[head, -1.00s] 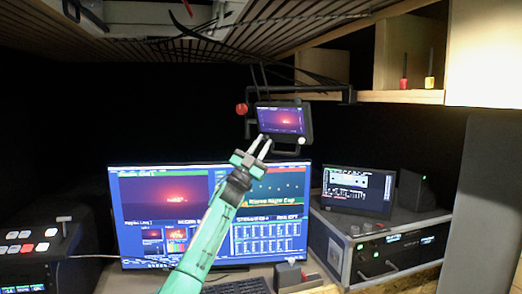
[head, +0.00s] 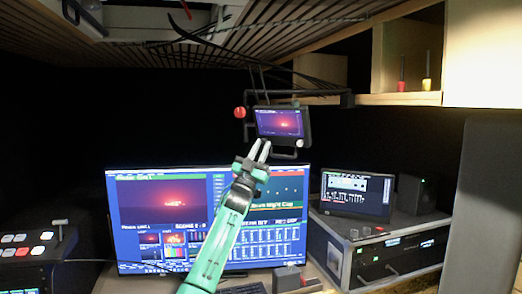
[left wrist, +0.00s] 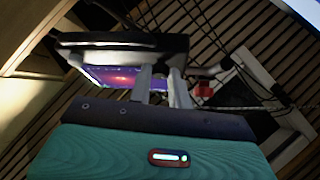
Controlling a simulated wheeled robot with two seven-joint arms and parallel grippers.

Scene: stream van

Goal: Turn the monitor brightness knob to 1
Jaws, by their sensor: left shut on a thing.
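The small hanging monitor (head: 280,123) shows a red and purple picture in the head view. A pale round knob (head: 299,143) shows at its lower right corner. My left gripper (head: 261,148) reaches up to the monitor's lower left edge, its fingers close together. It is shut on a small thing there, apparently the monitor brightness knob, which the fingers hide. In the left wrist view, the two fingers (left wrist: 160,84) reach to the monitor (left wrist: 112,77), seen from below and tilted. I cannot read any knob setting. My right gripper is out of view.
A red ball-like part (head: 240,113) sits on the monitor's mount. Below stand a large screen (head: 150,235), a rack case (head: 335,250) with a smaller screen (head: 355,192), and a switcher panel (head: 30,265) at left. A wooden shelf (head: 400,98) is at upper right.

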